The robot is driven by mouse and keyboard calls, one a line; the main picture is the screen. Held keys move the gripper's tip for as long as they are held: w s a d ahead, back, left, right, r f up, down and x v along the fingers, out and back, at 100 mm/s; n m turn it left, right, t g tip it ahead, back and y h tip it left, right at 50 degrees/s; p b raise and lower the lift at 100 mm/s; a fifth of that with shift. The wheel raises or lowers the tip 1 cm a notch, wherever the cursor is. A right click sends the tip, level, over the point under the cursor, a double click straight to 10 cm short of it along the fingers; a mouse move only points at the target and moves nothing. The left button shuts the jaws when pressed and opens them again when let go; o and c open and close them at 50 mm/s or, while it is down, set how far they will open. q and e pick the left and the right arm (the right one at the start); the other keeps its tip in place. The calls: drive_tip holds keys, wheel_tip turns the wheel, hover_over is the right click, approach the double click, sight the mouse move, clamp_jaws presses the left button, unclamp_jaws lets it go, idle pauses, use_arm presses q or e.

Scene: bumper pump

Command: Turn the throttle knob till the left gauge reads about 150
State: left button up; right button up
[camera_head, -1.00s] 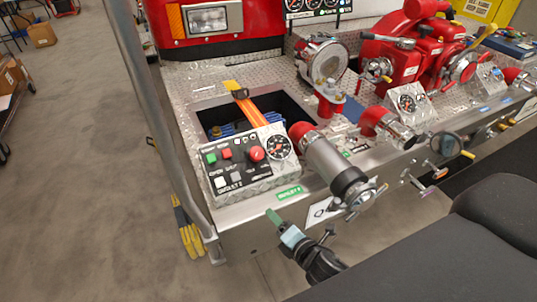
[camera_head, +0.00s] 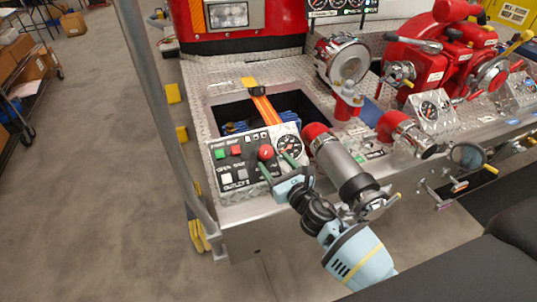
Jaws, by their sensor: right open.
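A red round knob (camera_head: 265,152) stands on the control panel (camera_head: 228,188) at the front left of the truck bed. I cannot tell for sure whether it is the throttle knob. A round black-faced gauge (camera_head: 289,146) sits beside it on the right; its reading is too small to tell. Several more gauges (camera_head: 318,4) are cut off at the top edge. My right gripper (camera_head: 275,164) reaches in from the lower right, its green fingers open and spread over the panel's right end, close below the knob and gauge. Contact with the knob cannot be told. My left gripper is out of view.
A thick metal outlet pipe with a red collar (camera_head: 340,168) stands just right of my gripper. A grey post (camera_head: 160,100) rises left of the panel. Behind the panel is an open bin (camera_head: 300,98) with an orange strap. A red pump (camera_head: 440,50) is further right.

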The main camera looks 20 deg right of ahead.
sight(265, 156)
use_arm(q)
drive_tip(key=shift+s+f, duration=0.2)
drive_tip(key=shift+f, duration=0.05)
use_arm(e)
drive_tip(key=shift+w+a, duration=0.25)
drive_tip(key=shift+w, duration=0.95)
drive_tip(key=shift+w+a, duration=0.2)
drive_tip(key=shift+w, duration=0.95)
